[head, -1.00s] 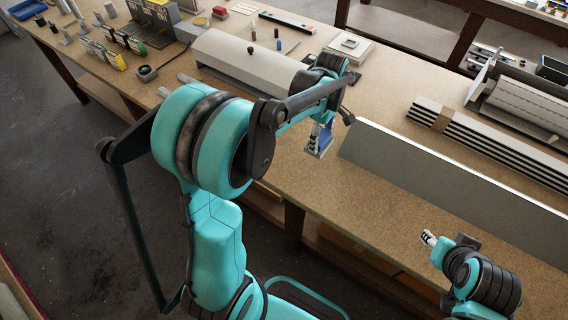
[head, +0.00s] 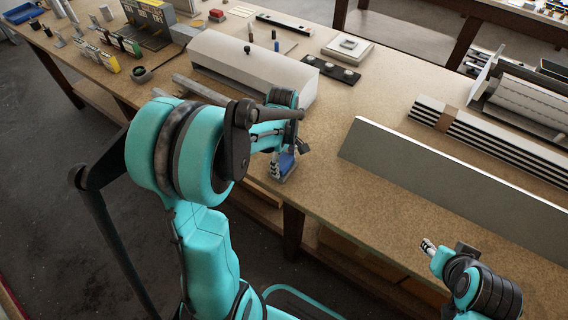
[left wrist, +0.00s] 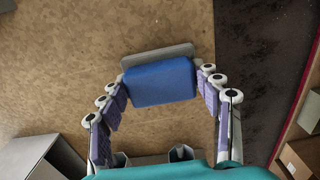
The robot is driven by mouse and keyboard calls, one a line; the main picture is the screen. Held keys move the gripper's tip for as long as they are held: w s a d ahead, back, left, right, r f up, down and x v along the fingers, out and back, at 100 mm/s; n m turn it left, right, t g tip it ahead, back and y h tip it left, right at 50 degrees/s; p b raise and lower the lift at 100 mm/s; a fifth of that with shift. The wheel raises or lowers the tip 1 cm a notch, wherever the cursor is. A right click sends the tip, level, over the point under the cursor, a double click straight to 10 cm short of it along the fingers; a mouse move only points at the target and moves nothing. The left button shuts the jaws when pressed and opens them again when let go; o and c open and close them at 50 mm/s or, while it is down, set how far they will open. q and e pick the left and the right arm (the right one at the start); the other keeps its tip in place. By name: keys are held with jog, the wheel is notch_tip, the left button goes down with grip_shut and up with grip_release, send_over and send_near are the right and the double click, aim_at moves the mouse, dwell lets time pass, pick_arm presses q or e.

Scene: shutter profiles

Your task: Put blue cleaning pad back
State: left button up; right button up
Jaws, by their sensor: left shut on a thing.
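The blue cleaning pad (head: 287,162) is a small blue block held over the near edge of the workbench. In the left wrist view the pad (left wrist: 160,84) sits between the fingers, with a flat grey plate showing along its far side. My left gripper (head: 282,170) is shut on the pad, one set of fingers at each side; the left wrist view shows it (left wrist: 160,90) too. The gap between pad and bench top is hard to judge. My right gripper (head: 428,246) is low at the right over the bench; its fingers are too small to read.
A long grey panel (head: 450,180) stands across the bench to the right. A light metal cover (head: 245,65) lies behind the left arm, near a black strip with pale discs (head: 325,69). Striped profiles (head: 490,140) lie at the right. Bare bench (head: 370,95) shows between.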

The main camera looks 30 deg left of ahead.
aim_at(283, 161)
pick_arm(q)
jog(key=shift+r, duration=0.1)
jog(key=o, duration=1.1)
notch_tip(283, 161, up, 11)
jog(key=p, duration=0.4)
jog(key=s+d+r+m+t, duration=0.1)
jog(key=s+d+m+t, duration=0.1)
jog(key=m, duration=0.3)
jog(key=s+d+r+m+t, duration=0.1)
jog(key=s+d+m+t, duration=0.1)
jog(key=s+d+m, duration=0.3)
jog(key=s+d+r+m+t, duration=0.1)
jog(key=s+d+m+t, duration=0.2)
jog(key=m, duration=0.4)
jog(key=shift+s+d+r, duration=0.15)
jog(key=shift+s+r, duration=0.2)
jog(key=shift+s, duration=0.2)
